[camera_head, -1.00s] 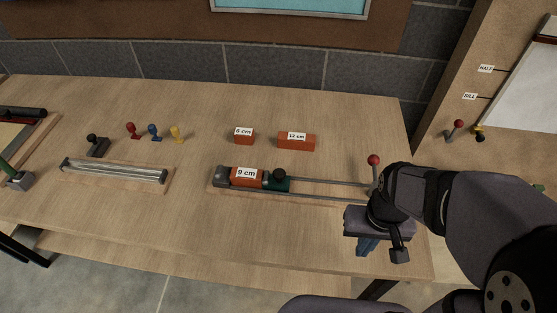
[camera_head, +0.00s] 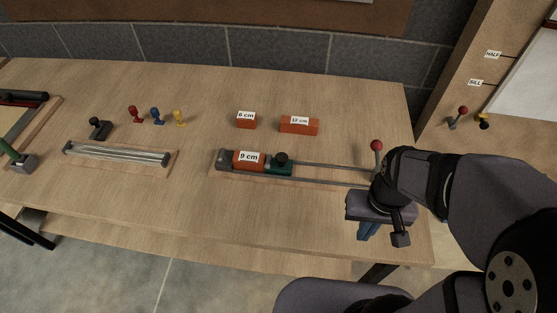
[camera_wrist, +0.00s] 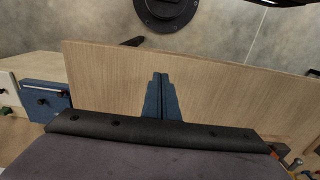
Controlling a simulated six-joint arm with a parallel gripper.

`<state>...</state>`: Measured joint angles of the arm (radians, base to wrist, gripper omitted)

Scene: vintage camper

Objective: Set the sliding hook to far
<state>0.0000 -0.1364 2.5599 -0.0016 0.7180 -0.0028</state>
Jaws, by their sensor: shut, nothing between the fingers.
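I cannot make out a sliding hook or a mark reading "far" in either view. My gripper (camera_head: 368,231) is over the right front part of the wooden bench (camera_head: 200,215), pointing down. Its blue fingers are together and empty, and they also show in the wrist view (camera_wrist: 160,97) against the bench top. My wrist and forearm cover part of the bench's right end, including the near end of the clamp rails.
A vise-like clamp (camera_head: 330,167) holds a 9 cm block (camera_head: 249,160). A red-ball lever (camera_head: 377,146) stands right beside my wrist. Behind are a 6 cm block (camera_head: 246,120) and 12 cm block (camera_head: 299,125). A second red-ball lever (camera_head: 462,111) is on the right wall. The bench's front middle is clear.

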